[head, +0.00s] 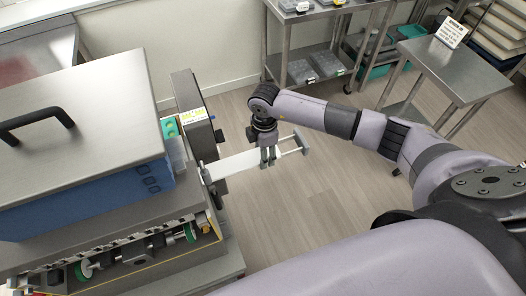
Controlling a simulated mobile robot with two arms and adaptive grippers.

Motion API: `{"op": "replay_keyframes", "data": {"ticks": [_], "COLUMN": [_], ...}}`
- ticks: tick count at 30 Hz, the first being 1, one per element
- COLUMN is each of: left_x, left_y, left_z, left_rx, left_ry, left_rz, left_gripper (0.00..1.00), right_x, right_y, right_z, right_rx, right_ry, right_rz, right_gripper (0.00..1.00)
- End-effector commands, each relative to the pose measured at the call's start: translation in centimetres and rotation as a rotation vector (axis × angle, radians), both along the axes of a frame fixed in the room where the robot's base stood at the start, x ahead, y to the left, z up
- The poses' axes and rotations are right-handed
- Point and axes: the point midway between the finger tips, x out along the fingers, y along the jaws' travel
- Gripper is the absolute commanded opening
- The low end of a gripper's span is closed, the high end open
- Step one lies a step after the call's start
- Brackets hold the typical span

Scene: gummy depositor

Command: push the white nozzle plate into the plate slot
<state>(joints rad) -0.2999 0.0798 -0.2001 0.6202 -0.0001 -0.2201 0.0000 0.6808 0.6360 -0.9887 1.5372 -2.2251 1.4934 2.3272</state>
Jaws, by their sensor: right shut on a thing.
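The white nozzle plate (240,165) is a flat white piece reaching from the side of the depositor machine out to the right, lying roughly level. Its left end is at the plate slot (206,173) on the machine's right side; how deep it sits in the slot is hard to tell. A handle with a crossbar (300,143) shows at its right end. My right gripper (268,161) points down over the plate's outer part and is shut on it. The fingertips partly hide the plate there. My left gripper is not in view.
The depositor (90,190) has a steel lid with a black handle and a blue side. A grey upright panel (196,122) stands behind the slot. A steel table (450,70) with a small sign stands at upper right. Bare floor lies right of the plate.

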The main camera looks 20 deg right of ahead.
Motion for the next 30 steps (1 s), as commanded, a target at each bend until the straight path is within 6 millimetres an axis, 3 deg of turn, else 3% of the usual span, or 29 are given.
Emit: {"op": "replay_keyframes", "data": {"ticks": [8,30], "left_x": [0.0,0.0], "left_y": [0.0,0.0], "left_z": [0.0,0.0], "left_rx": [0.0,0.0], "left_ry": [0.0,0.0], "left_rz": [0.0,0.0], "left_gripper": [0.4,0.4], "right_x": [0.1,0.2], "right_y": [0.1,2.7], "right_z": [0.0,0.0], "right_rx": [0.001,0.001], "right_ry": [-0.001,-0.001], "right_rz": [0.0,0.0], "right_gripper": [0.0,0.0]}}
